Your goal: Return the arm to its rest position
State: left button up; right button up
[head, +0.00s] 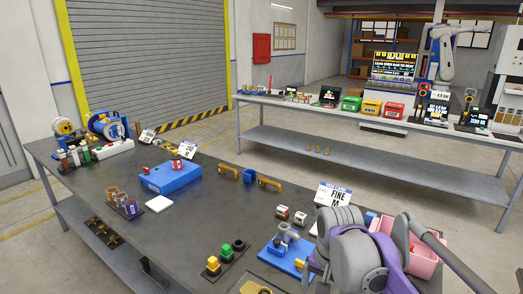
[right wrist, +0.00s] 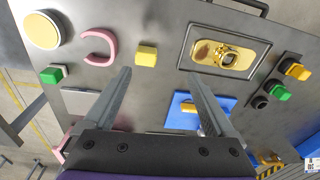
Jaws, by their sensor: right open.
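My right arm (head: 360,250), purple and grey, reaches in at the lower right of the head view, over the near right part of the table. Its gripper fingers cannot be made out there. In the right wrist view my right gripper (right wrist: 160,76) is open, with nothing between its two fingers. The grey table top (right wrist: 150,25) is beyond the fingertips. A blue fixture (right wrist: 182,121) is partly hidden behind the right finger; it also shows in the head view (head: 277,262). A framed tray with a gold piece (right wrist: 235,62) lies above it. My left gripper is not seen.
On the table (head: 225,220), yellow and green blocks (head: 225,258) stand near the arm. A pink bin (head: 425,262) sits behind it. A blue box (head: 170,178) and spools (head: 105,125) are farther left. A second bench (head: 380,125) stands behind, across an aisle.

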jog(key=s+d+f+n+t, duration=0.1)
jog(key=s+f, duration=0.1)
jog(key=s, duration=0.2)
jog(key=s+d+f+n+t, duration=0.1)
jog(key=s+f, duration=0.1)
jog(key=s, duration=0.1)
jog(key=s+d+f+n+t, duration=0.1)
jog(key=s+f+n, duration=0.1)
jog(key=s+f, duration=0.1)
jog(key=shift+s+p, duration=0.35)
jog(key=shift+s, duration=0.45)
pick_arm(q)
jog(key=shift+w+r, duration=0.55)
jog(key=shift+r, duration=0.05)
pick_arm(e)
jog(key=s+f+n+t, duration=0.1)
jog(key=s+f, duration=0.3)
jog(key=s, duration=0.1)
jog(key=shift+d+f+n, duration=0.3)
jog(key=shift+d+n, duration=0.05)
jog(key=shift+n, duration=0.05)
